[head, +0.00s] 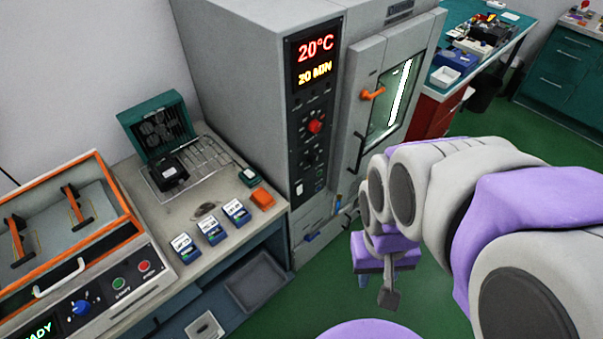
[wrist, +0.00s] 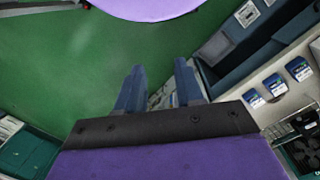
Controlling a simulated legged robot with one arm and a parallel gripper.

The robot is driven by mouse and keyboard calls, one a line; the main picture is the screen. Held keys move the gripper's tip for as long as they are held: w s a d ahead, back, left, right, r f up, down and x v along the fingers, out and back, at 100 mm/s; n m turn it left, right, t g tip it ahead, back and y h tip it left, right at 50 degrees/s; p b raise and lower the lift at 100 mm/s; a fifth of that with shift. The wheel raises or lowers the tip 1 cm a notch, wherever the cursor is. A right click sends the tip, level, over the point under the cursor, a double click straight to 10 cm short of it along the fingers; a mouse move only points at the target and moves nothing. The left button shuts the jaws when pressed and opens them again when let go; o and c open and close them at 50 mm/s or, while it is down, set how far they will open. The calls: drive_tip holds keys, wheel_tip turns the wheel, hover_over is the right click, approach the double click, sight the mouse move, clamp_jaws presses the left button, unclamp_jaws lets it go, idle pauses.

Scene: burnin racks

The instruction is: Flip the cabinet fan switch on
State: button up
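The grey cabinet (head: 240,65) stands at the back centre, with a tall dark control panel (head: 312,110) on its front. The panel shows 20°C in red and 20 MIN in yellow, above a red knob (head: 315,126) and a dark knob (head: 309,158). A small white switch-like part (head: 299,188) sits low on the panel. Its labels and position are too small to read, so I cannot tell if it is the fan switch. My gripper (head: 376,289) hangs low, to the right of the cabinet front and apart from it. In the wrist view my gripper (wrist: 159,88) has its fingers spread and empty.
A bench (head: 195,205) on the left holds blue-labelled modules (head: 212,229), a wire rack and an orange block (head: 262,198). An orange-rimmed fixture (head: 105,160) stands far left. Green floor (head: 300,315) is clear.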

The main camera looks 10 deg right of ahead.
drive_tip(key=w+d+f+m+t, duration=0.1)
drive_tip(key=w+d+f, duration=0.1)
drive_tip(key=w, duration=0.3)
drive_tip(key=w+d+f+m+t+h, duration=0.1)
drive_tip(key=w+d+f, duration=0.1)
drive_tip(key=w, duration=0.3)
drive_tip(key=w+d+f+m, duration=0.1)
drive_tip(key=w+d+f, duration=0.1)
drive_tip(key=w, duration=0.4)
drive_tip(key=shift+d+t+h, duration=0.3)
drive_tip(key=shift+d+t, duration=0.1)
drive_tip(key=shift+d, duration=0.2)
clamp_jaws()
drive_tip(key=w+d+f+m+t, duration=0.2)
drive_tip(key=w+d+f+t, duration=0.1)
drive_tip(key=w+f, duration=0.75)
drive_tip(key=w+a+f+m+t+y, duration=0.2)
drive_tip(key=w+a+f+y, duration=0.2)
drive_tip(key=f, duration=0.3)
drive_tip(key=w+a+f+m+t+y, duration=0.2)
drive_tip(key=w+a+f+y, duration=0.2)
drive_tip(key=f, duration=0.4)
drive_tip(key=shift+w+a+m+y+p, duration=0.3)
drive_tip(key=shift+w+a+m, duration=0.1)
drive_tip(key=shift+a, duration=0.3)
